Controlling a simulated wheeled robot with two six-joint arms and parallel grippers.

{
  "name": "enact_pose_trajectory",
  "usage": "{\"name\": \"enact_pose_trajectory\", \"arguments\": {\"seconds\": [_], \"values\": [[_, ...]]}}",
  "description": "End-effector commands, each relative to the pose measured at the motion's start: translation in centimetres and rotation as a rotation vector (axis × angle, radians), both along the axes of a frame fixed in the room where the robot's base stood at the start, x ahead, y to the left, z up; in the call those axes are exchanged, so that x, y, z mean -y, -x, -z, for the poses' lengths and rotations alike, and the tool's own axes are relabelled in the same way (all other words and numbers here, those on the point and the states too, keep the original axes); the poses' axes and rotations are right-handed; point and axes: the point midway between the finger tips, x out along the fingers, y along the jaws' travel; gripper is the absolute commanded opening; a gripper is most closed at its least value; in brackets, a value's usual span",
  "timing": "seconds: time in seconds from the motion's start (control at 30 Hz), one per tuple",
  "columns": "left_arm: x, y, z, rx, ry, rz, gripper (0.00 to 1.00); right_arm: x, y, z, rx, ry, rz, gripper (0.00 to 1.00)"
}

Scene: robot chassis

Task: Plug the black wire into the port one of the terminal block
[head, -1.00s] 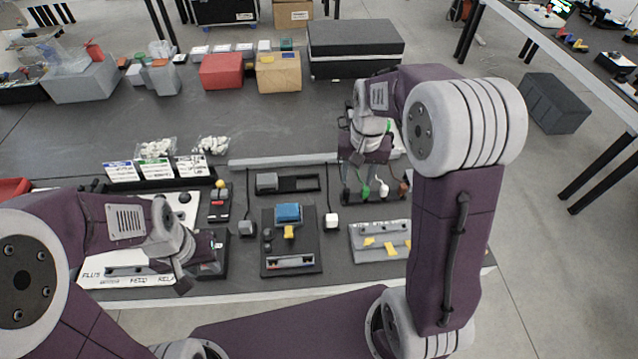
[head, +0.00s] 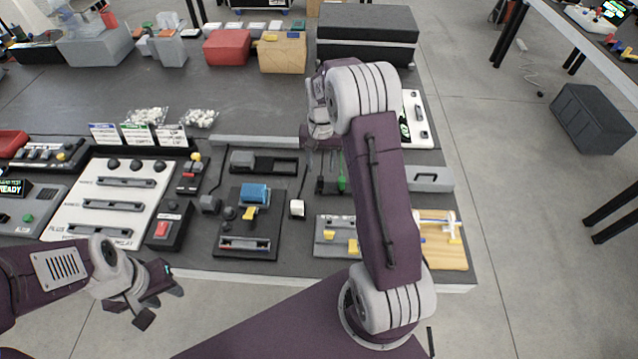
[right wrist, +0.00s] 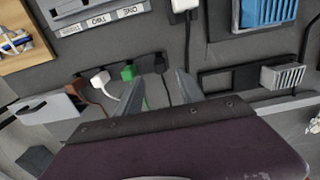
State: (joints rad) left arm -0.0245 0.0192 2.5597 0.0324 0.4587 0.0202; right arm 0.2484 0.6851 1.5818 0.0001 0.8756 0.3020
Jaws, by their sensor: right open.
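The black plug (right wrist: 160,62) stands on the dark table in the right wrist view, its black wire running back between my right gripper's fingers. My right gripper (right wrist: 160,78) is open and empty, its fingertips just short of the plug. In the head view my right arm mostly hides this gripper and the black plug. The terminal block (right wrist: 95,12) is grey with upside-down labels, at the top left of the right wrist view. A grey block with yellow parts (head: 325,236) near the front edge appears to be it. My left gripper (head: 162,305) is open and empty off the table's front edge.
Green (right wrist: 127,72), white (right wrist: 100,80) and brown (right wrist: 78,86) plugs stand in a row beside the black one. A board with a blue box (head: 255,193) lies left of the terminal block.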

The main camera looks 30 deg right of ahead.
Motion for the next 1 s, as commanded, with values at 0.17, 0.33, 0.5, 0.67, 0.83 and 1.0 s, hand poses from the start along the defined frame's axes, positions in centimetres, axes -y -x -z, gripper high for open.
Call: {"name": "enact_pose_trajectory", "arguments": {"seconds": [0.17,0.33,0.5,0.67,0.83,1.0], "values": [[0.0,0.0,0.0,0.000,0.000,0.000,0.36,0.0,0.0,1.7,-0.001,-0.001,0.000,0.45],[0.0,0.0,-0.1,0.000,0.000,0.000,0.36,-0.3,0.1,3.2,-0.003,-0.001,-0.001,0.45],[0.0,0.0,-0.1,0.000,0.000,0.000,0.36,-0.5,0.2,6.2,-0.002,0.000,0.000,0.45],[0.0,0.0,-0.1,0.000,0.000,0.000,0.36,-0.4,0.1,6.9,0.001,0.001,0.000,0.45],[0.0,0.0,-0.1,0.000,0.000,0.000,0.36,-0.4,0.1,6.9,0.001,0.001,0.000,0.34],[0.0,0.0,-0.1,0.000,0.000,0.000,0.36,-0.4,0.1,6.8,0.001,0.001,0.000,0.00]]}}
